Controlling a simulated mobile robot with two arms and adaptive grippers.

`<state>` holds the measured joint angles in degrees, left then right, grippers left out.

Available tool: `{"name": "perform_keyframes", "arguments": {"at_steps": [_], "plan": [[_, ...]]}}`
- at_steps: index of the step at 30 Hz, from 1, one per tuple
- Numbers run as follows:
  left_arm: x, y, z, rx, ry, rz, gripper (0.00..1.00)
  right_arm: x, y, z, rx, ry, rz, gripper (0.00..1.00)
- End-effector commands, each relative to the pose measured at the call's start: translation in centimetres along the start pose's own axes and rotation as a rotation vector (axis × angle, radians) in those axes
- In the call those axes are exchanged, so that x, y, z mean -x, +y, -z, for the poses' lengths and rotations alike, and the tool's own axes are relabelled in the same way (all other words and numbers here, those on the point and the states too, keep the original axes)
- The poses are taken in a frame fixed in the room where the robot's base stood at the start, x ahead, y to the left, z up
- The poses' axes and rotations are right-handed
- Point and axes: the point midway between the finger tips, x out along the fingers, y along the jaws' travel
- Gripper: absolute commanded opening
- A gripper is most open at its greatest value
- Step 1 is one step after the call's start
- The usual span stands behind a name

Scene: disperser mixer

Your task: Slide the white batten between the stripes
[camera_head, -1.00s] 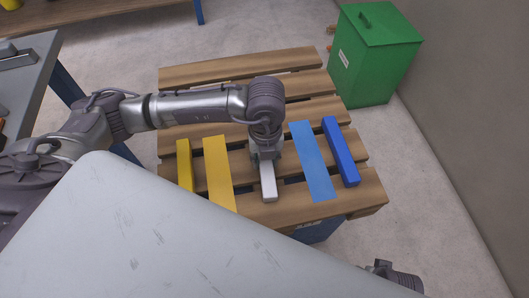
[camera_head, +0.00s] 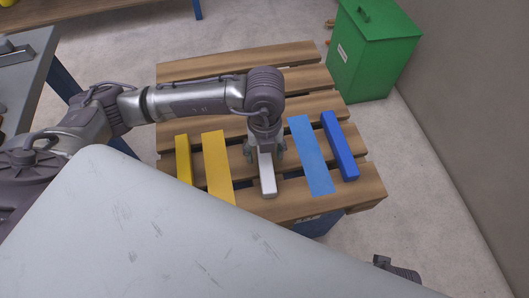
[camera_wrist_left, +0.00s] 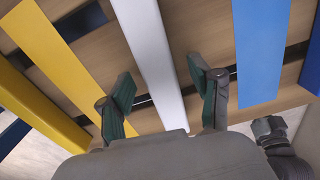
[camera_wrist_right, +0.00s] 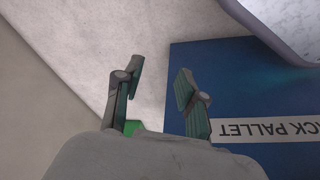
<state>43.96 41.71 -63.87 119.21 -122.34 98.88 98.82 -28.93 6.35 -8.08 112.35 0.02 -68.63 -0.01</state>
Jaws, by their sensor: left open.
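The white batten (camera_head: 267,178) lies on the wooden pallet between the yellow stripe (camera_head: 218,166) and the blue stripe (camera_head: 312,157). It also shows in the left wrist view (camera_wrist_left: 153,60). My left gripper (camera_head: 265,153) is over its far part, open. In the left wrist view its two fingers (camera_wrist_left: 163,82) stand on either side of the batten with a gap on each side. My right gripper (camera_wrist_right: 160,72) is open and empty, away from the batten, near a blue panel lettered "PALLET" (camera_wrist_right: 225,90).
A yellow batten (camera_head: 184,160) lies left of the yellow stripe, and a blue batten (camera_head: 340,147) right of the blue stripe. The slatted pallet (camera_head: 345,201) has gaps between its boards. A green bin (camera_head: 375,50) stands behind at the right, near a wall.

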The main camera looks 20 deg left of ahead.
Motion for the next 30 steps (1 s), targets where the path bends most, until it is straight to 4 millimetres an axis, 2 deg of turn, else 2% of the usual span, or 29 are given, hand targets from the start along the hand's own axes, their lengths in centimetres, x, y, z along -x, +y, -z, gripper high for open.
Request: {"name": "perform_keyframes", "arguments": {"at_steps": [12, 18, 26, 29, 30], "plan": [[8.5, -0.1, -0.1, -0.001, -0.004, 0.004, 0.64, -0.1, -0.1, 0.1, 0.0, 0.0, 0.001, 0.4], [10.5, 0.0, 0.0, -0.001, -0.001, 0.002, 0.64, -0.1, -0.1, 0.1, 0.0, 0.0, 0.002, 0.4], [11.1, 0.0, 0.0, 0.0, -0.001, 0.0, 0.64, 0.0, -0.1, 0.1, 0.0, -0.002, 0.002, 0.4], [12.9, 0.0, 0.0, 0.0, -0.001, 0.001, 0.64, -0.2, -0.2, -0.3, 0.001, -0.013, 0.003, 0.4], [14.1, 0.0, 0.0, 0.0, -0.001, 0.001, 0.64, -0.4, -0.2, -0.7, 0.002, -0.022, 0.004, 0.4]]}}
